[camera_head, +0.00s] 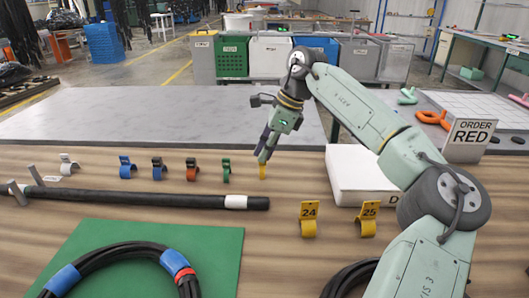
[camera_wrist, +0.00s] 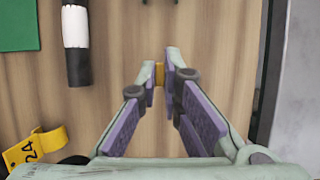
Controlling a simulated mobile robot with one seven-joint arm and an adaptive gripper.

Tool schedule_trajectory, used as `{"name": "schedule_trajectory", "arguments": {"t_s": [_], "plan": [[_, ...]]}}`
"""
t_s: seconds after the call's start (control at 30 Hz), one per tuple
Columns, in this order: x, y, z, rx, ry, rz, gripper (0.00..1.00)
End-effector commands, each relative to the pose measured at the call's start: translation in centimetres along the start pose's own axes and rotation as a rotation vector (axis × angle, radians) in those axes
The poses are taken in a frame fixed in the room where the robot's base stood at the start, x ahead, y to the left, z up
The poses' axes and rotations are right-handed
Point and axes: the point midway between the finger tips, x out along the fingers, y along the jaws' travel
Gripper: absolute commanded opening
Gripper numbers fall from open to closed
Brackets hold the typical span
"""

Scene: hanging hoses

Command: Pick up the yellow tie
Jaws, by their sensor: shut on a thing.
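The yellow tie (camera_head: 262,173) is at the tips of my gripper (camera_head: 264,158), just above or on the wooden table; I cannot tell whether it touches the wood. In the wrist view the fingertips of my gripper (camera_wrist: 161,77) are closed on the yellow tie (camera_wrist: 159,70), which shows as a small yellow piece between them. Most of the tie is hidden by the fingers.
Blue, dark blue, orange and green ties (camera_head: 226,170) stand in a row to the left. A black hose (camera_head: 150,197) lies in front. Yellow clips 24 (camera_head: 309,220) and 25 (camera_head: 369,218) stand nearer. A white box (camera_head: 352,172) is close on the right.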

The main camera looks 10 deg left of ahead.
Motion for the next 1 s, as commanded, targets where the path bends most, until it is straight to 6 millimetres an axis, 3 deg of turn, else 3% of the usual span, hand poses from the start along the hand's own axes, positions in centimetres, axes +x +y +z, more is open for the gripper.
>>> {"name": "schedule_trajectory", "arguments": {"t_s": [0.2,0.27,0.7,1.0], "plan": [[-2.9,0.0,1.2,0.0,0.0,0.0,0.0],[-1.9,1.4,0.1,-0.001,0.001,-0.002,0.0],[-4.2,11.5,-2.3,0.001,0.001,-0.001,0.0],[-5.1,14.9,-3.0,0.0,0.001,-0.001,0.0]]}}
